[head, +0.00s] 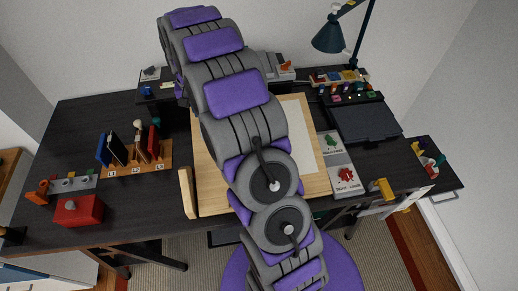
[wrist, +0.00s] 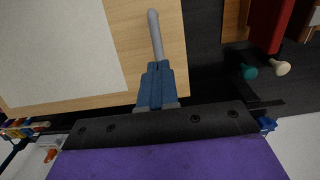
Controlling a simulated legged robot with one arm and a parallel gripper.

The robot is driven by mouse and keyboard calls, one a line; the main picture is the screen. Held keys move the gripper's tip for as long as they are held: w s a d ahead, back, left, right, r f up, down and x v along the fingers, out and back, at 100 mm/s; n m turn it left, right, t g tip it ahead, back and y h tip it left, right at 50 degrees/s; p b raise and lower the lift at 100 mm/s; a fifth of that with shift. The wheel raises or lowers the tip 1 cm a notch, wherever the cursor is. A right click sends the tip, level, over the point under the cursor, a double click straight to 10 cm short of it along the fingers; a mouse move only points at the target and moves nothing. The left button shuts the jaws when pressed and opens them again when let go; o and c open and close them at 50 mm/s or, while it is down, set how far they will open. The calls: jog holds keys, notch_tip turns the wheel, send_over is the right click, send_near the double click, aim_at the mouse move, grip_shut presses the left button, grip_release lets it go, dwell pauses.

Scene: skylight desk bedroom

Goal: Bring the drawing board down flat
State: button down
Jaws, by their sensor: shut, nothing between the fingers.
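The drawing board (head: 207,180) is a pale wood panel with a white sheet (head: 301,135) on it, in the middle of the dark desk in the head view. My arm covers much of it, and its tilt is hard to tell. It also fills the upper left of the wrist view (wrist: 160,30). My gripper (wrist: 155,80) shows blue fingers, shut and empty, by the board's edge. A grey rod (wrist: 155,35) extends from the fingertips across the board; what it belongs to is unclear. My gripper is hidden in the head view.
A wooden bar (head: 187,193) is at the board's left edge. A card reading tight and loose (head: 341,177) lies right, near a yellow piece (head: 381,188). A red box (head: 78,210), a slotted rack (head: 150,165), a lamp (head: 330,37) and a dark tray (head: 366,122) surround it.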

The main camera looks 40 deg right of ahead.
jog(key=shift+f, duration=1.1)
jog(key=shift+f+b, duration=0.3)
jog(key=shift+f, duration=0.4)
jog(key=shift+f+b, duration=0.4)
jog(key=shift+f, duration=2.5)
jog(key=shift+r+p, duration=1.1)
jog(key=shift+r, duration=2.95)
